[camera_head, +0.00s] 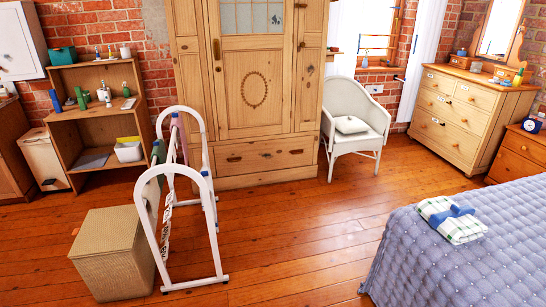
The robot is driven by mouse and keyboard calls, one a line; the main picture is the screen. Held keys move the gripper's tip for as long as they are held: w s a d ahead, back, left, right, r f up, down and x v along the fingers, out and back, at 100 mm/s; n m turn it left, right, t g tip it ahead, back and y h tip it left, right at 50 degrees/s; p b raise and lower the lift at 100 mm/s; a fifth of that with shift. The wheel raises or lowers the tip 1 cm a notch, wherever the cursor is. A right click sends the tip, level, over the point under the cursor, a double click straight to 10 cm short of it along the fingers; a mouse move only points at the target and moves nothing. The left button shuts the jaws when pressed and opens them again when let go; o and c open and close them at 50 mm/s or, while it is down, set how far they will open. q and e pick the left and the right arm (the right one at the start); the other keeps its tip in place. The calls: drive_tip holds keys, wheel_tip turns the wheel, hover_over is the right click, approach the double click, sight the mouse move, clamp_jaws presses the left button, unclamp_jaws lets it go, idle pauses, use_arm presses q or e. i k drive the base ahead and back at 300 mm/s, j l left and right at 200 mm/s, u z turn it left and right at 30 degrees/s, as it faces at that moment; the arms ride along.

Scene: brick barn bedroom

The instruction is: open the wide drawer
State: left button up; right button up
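A tall pine wardrobe (287,80) stands against the back wall. A wide drawer (264,157) runs across its base, with two dark handles on its front; it looks shut. A pine chest of drawers (478,100) at the back right has two smaller drawers on top and wide drawers (444,133) below, which also look shut. I cannot tell from the picture alone which of these is the task's wide drawer. Neither of my grippers is in view.
A white drying rack (212,235) with cloths and a wicker hamper (112,262) stand left of centre, in front of the wardrobe's left side. A white wicker chair (352,108) stands right of the wardrobe. A quilted bed (455,265) fills the lower right. The middle floor (300,240) is clear.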

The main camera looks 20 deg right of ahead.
sight(233, 159)
drive_tip(key=i+j, duration=0.25)
drive_tip(key=i, duration=0.15)
drive_tip(key=i+j+u, duration=0.15)
drive_tip(key=i, duration=0.3)
drive_tip(key=i+l+u, duration=0.15)
drive_tip(key=i+l, duration=0.2)
drive_tip(key=i+l+u, duration=0.15)
drive_tip(key=i+l, duration=0.15)
drive_tip(key=i+l+u, duration=0.15)
drive_tip(key=i+l, duration=0.15)
drive_tip(key=l, duration=0.25)
drive_tip(key=i+l+u, duration=0.1)
drive_tip(key=i+l, duration=0.15)
drive_tip(key=l, duration=0.2)
